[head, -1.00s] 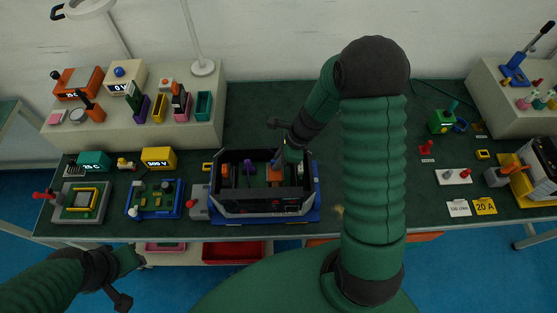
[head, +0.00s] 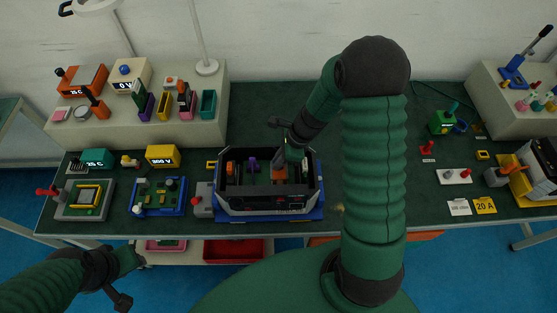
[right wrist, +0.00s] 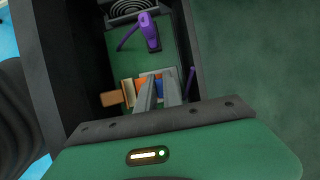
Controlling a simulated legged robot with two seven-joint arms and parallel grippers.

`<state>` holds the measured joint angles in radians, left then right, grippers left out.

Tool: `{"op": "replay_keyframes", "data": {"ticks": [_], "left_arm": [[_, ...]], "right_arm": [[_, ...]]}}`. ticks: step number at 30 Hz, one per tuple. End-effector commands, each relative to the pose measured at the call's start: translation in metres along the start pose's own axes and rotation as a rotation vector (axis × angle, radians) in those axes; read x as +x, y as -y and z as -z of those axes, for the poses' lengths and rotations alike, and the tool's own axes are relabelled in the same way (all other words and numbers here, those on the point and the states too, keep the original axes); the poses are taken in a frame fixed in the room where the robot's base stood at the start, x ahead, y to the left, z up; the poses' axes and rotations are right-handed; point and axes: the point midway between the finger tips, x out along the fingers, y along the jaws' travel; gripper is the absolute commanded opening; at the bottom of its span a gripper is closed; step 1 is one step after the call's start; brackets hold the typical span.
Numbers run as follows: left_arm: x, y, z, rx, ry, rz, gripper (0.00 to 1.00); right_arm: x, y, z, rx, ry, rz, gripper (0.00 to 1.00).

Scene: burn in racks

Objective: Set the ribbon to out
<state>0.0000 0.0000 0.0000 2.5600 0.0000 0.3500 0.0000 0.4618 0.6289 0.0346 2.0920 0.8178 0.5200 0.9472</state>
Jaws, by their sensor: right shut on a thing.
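An open dark case (head: 236,206) stands on a blue base on the bench, with coloured parts inside. My right gripper (head: 282,172) reaches down into the case at an orange part. In the right wrist view its two fingers (right wrist: 158,92) are shut on the ribbon, which seems to be the band of white, orange and blue strips (right wrist: 130,91) there. The fingers hide much of it. A brown-orange tab (right wrist: 110,99) sits left of it. A purple part (right wrist: 150,32) stands farther along the green floor. My left gripper (head: 128,282) hangs low at the left; its jaws are unclear.
The case's dark walls stand close around my right gripper. A grey box with a red button (head: 203,203) and a blue-framed circuit board (head: 159,197) lie to the left. A yellow 20 A card (head: 485,206) lies at the right. The bench behind the case is clear.

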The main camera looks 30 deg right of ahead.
Motion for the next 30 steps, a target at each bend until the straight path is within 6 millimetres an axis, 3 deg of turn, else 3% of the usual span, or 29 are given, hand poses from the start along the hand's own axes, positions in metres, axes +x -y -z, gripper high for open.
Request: {"op": "replay_keyframes", "data": {"ticks": [11,24,25,30], "left_arm": [[0.000,0.000,0.000,0.000,0.000,0.000,0.36],[-0.007,0.000,0.002,0.000,0.000,0.000,0.36],[-0.007,0.000,0.002,0.000,0.000,0.000,0.36],[-0.007,0.000,0.002,0.000,0.000,0.000,0.36]], "right_arm": [[0.001,-0.001,0.003,0.003,-0.004,-0.001,0.00],[0.000,0.013,0.004,0.003,-0.006,0.007,0.00],[0.000,0.013,0.004,0.003,-0.007,0.008,0.14],[0.000,0.012,0.003,0.003,-0.005,0.006,0.33]]}}
